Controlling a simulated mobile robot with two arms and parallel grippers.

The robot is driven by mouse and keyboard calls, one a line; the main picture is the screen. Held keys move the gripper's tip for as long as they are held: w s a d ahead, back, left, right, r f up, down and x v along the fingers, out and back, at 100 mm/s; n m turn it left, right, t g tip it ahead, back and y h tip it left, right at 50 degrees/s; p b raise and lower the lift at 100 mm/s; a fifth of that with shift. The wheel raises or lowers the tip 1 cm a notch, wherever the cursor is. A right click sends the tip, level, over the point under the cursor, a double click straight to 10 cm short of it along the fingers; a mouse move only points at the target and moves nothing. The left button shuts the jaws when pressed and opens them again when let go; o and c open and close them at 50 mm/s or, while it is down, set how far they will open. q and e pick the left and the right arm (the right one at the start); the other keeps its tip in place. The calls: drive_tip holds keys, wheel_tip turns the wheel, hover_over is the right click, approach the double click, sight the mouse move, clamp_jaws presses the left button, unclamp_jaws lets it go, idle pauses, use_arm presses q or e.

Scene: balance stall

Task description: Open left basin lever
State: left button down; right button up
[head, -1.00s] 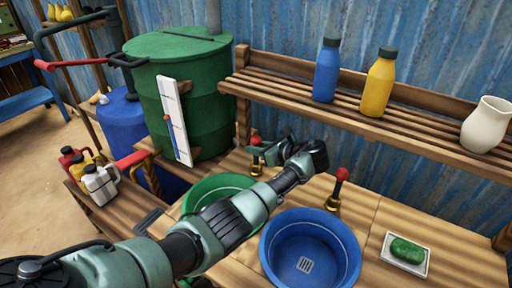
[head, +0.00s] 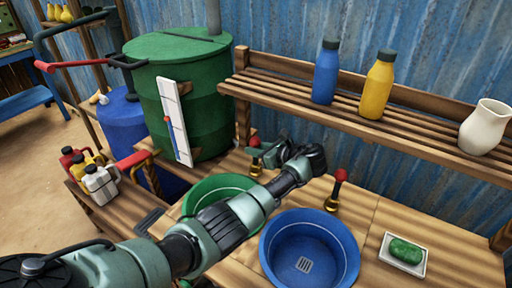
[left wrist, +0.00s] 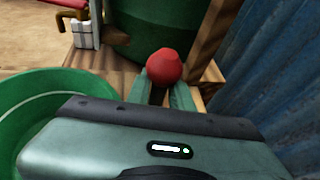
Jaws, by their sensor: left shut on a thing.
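The left basin lever is a short tap handle with a red ball knob (head: 255,141). It stands behind the green basin (head: 191,209), at the back of the wooden counter. My left gripper (head: 263,157) reaches over the green basin and is shut on the lever just below the knob. In the left wrist view the red knob (left wrist: 164,67) sits between and beyond the two green fingertips (left wrist: 167,92). The lever's stem is mostly hidden by the fingers. My right gripper is out of view.
A second red-knobbed lever (head: 340,176) stands behind the blue basin (head: 268,246). A soap dish (head: 387,254) is at the right. The slatted shelf (head: 300,97) with bottles and a jug runs above. A green barrel (head: 210,115) stands close behind left.

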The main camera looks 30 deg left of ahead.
use_arm(q)
drive_tip(key=shift+s+a+r+n+t+p, duration=0.2)
drive_tip(key=shift+s+r+n+t+p, duration=0.35)
drive_tip(key=shift+p, duration=1)
drive_tip(key=shift+s+a+f+n+t+y, duration=0.1)
drive_tip(key=shift+s+f+n+t+y, duration=0.15)
drive_tip(key=shift+s+f+n+t, duration=0.35)
drive_tip(key=shift+s+a+f+n+t+y, duration=0.1)
drive_tip(key=shift+s+f+n+t+y, duration=0.2)
drive_tip(key=shift+s+n, duration=0.55)
drive_tip(key=shift+s+f+n+t+y, duration=0.15)
drive_tip(key=shift+s+f+n+t, duration=0.1)
drive_tip(key=shift+s+f+n, duration=0.45)
drive_tip(key=shift+w+r, duration=0.1)
drive_tip(key=shift+r, duration=0.05)
drive_tip(key=c, duration=1.3)
unclamp_jaws()
drive_tip(key=shift+o, duration=0.2)
drive_tip(key=v, duration=0.8)
drive_tip(key=shift+b, duration=0.35)
